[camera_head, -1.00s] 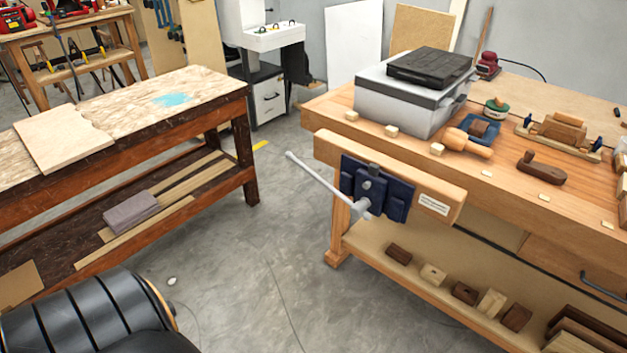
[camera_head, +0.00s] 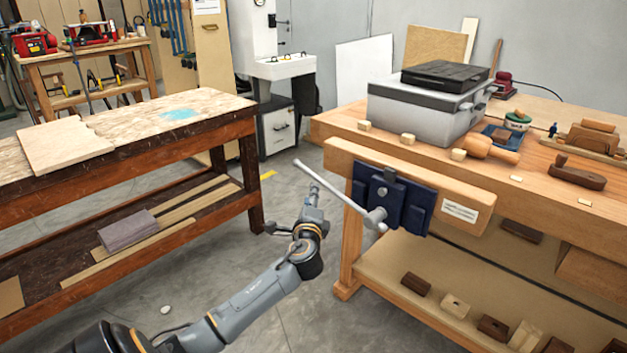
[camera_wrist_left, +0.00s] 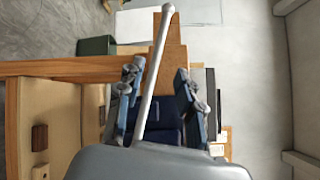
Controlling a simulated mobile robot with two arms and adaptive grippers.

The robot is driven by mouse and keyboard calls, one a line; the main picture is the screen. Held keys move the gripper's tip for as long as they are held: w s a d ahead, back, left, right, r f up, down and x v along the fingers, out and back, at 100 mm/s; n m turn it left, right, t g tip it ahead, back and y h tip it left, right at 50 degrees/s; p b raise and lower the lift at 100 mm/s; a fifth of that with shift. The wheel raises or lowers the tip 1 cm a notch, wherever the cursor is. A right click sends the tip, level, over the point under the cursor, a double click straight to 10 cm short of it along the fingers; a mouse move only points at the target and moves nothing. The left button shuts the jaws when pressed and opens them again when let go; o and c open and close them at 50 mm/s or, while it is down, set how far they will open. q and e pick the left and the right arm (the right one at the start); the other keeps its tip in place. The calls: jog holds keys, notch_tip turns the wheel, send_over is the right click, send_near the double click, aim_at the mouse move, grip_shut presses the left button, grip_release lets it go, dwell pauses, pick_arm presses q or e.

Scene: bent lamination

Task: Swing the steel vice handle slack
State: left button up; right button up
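The steel vice handle (camera_head: 335,190) is a light grey bar slanting from its upper-left end down to the hub of the dark blue vice (camera_head: 405,200) on the front of the wooden bench. My left gripper (camera_head: 314,188) is just below the handle's upper-left part in the head view. In the left wrist view, its two fingers (camera_wrist_left: 160,68) stand apart, with the handle (camera_wrist_left: 152,85) running between them in the picture. I see no clear contact. The blue vice (camera_wrist_left: 160,120) lies beyond the fingers. My right gripper is not in view.
A grey case with a black lid (camera_head: 425,105) and a wooden mallet (camera_head: 490,150) stand on the vice bench (camera_head: 350,125). Wooden blocks lie on its lower shelf (camera_head: 385,265). A second workbench (camera_head: 220,105) is at left. Grey floor (camera_head: 300,310) lies between the benches.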

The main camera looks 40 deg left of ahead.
aim_at(313, 177)
pick_arm(q)
jog(key=b+x, duration=0.1)
jog(key=x, duration=1)
jog(key=shift+f+b, duration=0.15)
jog(key=shift+b, duration=0.25)
jog(key=shift+w+a, duration=0.3)
jog(key=shift+w, duration=0.15)
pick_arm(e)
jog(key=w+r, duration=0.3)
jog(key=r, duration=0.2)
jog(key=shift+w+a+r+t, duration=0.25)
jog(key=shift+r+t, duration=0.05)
pick_arm(q)
jog(key=shift+c, duration=0.5)
grip_shut()
